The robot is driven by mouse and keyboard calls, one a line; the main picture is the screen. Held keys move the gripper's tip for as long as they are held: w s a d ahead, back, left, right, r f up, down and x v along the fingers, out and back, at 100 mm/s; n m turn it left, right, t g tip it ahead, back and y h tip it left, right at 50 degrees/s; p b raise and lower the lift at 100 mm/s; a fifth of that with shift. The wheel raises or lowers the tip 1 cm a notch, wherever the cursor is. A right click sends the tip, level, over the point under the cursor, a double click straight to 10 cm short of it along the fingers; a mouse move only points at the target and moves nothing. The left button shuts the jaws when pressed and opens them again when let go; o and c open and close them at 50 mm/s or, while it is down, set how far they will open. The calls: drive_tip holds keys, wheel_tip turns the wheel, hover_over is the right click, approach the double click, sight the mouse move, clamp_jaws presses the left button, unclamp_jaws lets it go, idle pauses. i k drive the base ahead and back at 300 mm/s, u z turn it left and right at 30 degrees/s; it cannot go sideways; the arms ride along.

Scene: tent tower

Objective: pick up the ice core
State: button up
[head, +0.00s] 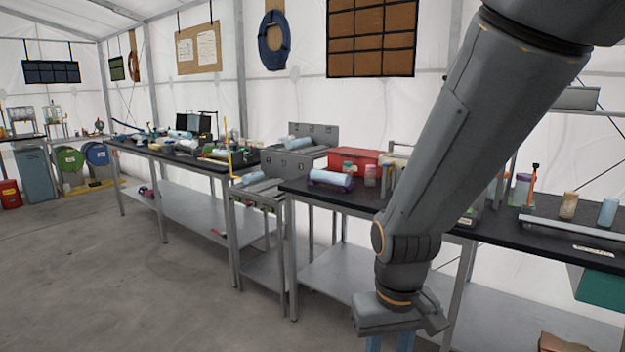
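A pale blue cylinder that looks like an ice core (331,179) lies on its side in a purple cradle on the black-topped bench. Similar pale blue pieces lie on the grey metal box (298,142) and on the lower metal stand (250,178). Another short pale blue cylinder (607,211) stands upright at the far right. I cannot tell which one the task means. My gripper (390,343) hangs at the bottom edge, in front of the bench and below its top. My arm hides part of the bench.
A red box (353,161) and small jars stand behind the cradle. The right bench holds a metal rail (575,228) and a tan cylinder (568,205). Another cluttered bench (170,152) runs back to the left. The concrete floor (120,270) at left is clear.

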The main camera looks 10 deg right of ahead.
sight(340, 178)
drive_tip(key=u, duration=0.5)
drive_tip(key=i, duration=1.65)
drive_tip(key=z, duration=0.85)
drive_tip(key=i, duration=0.65)
drive_tip(key=z, duration=0.75)
